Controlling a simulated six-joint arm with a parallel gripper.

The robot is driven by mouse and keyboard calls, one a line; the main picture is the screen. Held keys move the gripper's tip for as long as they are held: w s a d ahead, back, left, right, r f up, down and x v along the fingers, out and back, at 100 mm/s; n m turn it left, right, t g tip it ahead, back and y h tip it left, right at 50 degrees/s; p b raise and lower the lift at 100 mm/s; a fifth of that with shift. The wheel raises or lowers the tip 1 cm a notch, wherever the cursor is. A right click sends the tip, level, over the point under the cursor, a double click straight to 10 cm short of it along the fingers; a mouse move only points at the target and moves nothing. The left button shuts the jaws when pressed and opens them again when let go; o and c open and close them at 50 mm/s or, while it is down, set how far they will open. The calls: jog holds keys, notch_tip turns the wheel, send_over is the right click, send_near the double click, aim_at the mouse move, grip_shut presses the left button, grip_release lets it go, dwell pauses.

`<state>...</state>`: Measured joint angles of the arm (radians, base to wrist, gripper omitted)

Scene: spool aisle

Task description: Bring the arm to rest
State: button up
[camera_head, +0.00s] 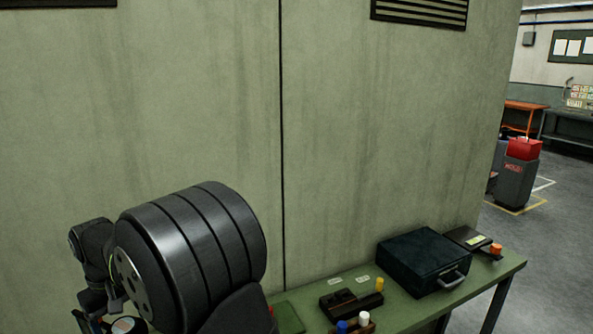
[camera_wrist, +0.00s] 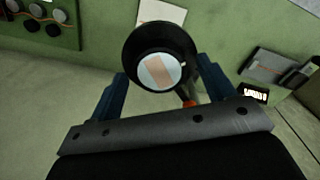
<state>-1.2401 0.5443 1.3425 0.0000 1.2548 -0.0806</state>
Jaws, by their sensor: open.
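My arm (camera_head: 185,260) fills the lower left of the head view, raised in front of the grey-green wall. My gripper (camera_wrist: 162,80) shows in the wrist view with its two blue fingers apart. A dark round cup-like thing (camera_wrist: 133,48) with a pale disc and a tan strip in it appears between and beyond the fingertips. Whether the fingers touch it cannot be told. My gripper is not clearly seen in the head view.
A green bench (camera_head: 400,315) runs along the wall at the lower right. On it are a black case (camera_head: 422,262), a flat dark device (camera_head: 467,238), an orange-capped item (camera_head: 496,250) and a dark holder (camera_head: 350,303). Open floor (camera_head: 545,240) lies at right, with a grey bin (camera_head: 514,185).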

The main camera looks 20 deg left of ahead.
jog(key=m, duration=0.2)
jog(key=shift+m, duration=0.3)
jog(key=shift+r, duration=2.2)
